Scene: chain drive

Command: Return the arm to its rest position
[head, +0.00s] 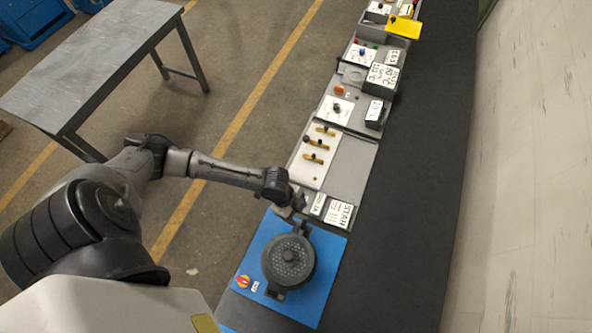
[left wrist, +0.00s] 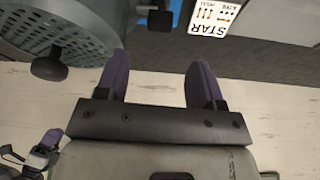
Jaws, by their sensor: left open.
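My left arm reaches in from the left in the head view. Its gripper (head: 294,207) is above the far edge of the blue plate (head: 322,292), close to the far handle of a round grey perforated device. In the left wrist view the two purple fingers of the left gripper (left wrist: 159,76) are spread apart with nothing between them. The round grey device (head: 288,262) sits on the blue plate, and part of it shows at the upper left of the wrist view (left wrist: 55,38).
A row of grey control panels (head: 345,175) with knobs and labels runs away along the dark bench (head: 405,255). A grey table (head: 95,60) stands left, across open floor. A pale wall (head: 535,170) borders the right.

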